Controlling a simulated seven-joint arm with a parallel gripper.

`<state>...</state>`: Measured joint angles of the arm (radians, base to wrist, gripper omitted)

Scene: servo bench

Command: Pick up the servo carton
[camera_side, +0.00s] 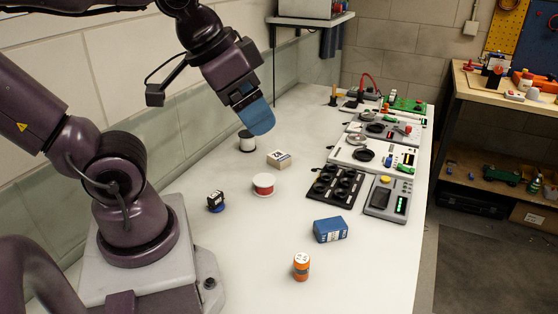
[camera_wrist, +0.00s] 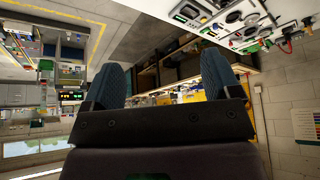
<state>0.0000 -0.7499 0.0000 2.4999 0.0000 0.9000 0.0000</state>
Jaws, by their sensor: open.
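Two box-like things stand on the white bench in the side view. One is a blue box (camera_side: 330,230) with small print, at the front right of the bench. The other is a small cream box (camera_side: 279,160) with dark marking, near the middle. I cannot read which one is the servo carton. My gripper (camera_side: 258,118) has blue fingers and hangs in the air above and behind the cream box, apart from both boxes. In the wrist view my gripper (camera_wrist: 163,75) has its two blue fingers wide apart with nothing between them. Neither box is clear in the wrist view.
Nearby stand a red spool (camera_side: 263,184), a white spool (camera_side: 246,141), a small black servo-like part (camera_side: 216,201) and an orange cylinder (camera_side: 301,266). A black holder (camera_side: 335,186), a grey device (camera_side: 388,199) and panels line the right edge.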

